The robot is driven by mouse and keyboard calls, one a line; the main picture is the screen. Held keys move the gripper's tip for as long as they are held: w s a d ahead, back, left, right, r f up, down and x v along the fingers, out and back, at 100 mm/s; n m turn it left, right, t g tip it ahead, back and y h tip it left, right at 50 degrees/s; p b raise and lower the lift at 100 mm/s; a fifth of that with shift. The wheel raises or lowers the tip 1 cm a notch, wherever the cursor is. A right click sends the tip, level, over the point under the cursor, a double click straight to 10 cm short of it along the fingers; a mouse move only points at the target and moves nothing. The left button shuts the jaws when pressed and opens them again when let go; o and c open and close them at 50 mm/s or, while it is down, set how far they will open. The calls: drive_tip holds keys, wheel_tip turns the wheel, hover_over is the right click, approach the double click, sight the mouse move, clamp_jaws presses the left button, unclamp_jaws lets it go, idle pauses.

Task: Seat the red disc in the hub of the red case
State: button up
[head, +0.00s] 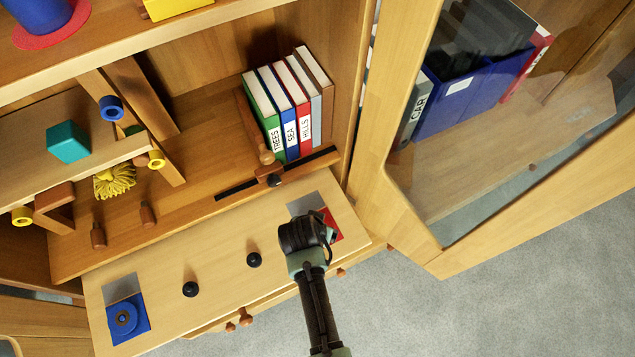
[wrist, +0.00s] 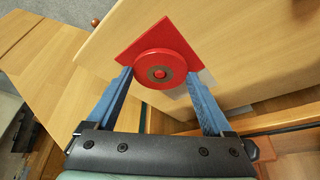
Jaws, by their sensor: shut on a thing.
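The red case (wrist: 128,48) is a flat red square, partly covered by the red disc (wrist: 160,58) in the wrist view. The disc has a brownish ring and a small red centre. My gripper (wrist: 158,80) is shut on the disc, with one blue finger at each side of it. The disc lies over the case; I cannot tell whether it rests on the hub or is held just above it. In the head view my gripper (head: 322,232) is at the right end of the pale board, beside the red case (head: 333,226), and hides the disc.
A blue case with a blue disc (head: 124,318) sits at the board's left end. Two black knobs (head: 254,260) stand between. Upright books (head: 290,110) are on the shelf behind. An open glass door (head: 480,200) stands at the right.

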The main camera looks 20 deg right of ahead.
drive_tip(key=o, duration=1.1)
drive_tip(key=p+v, duration=0.3)
drive_tip(key=v, duration=1)
drive_tip(key=shift+p, duration=0.35)
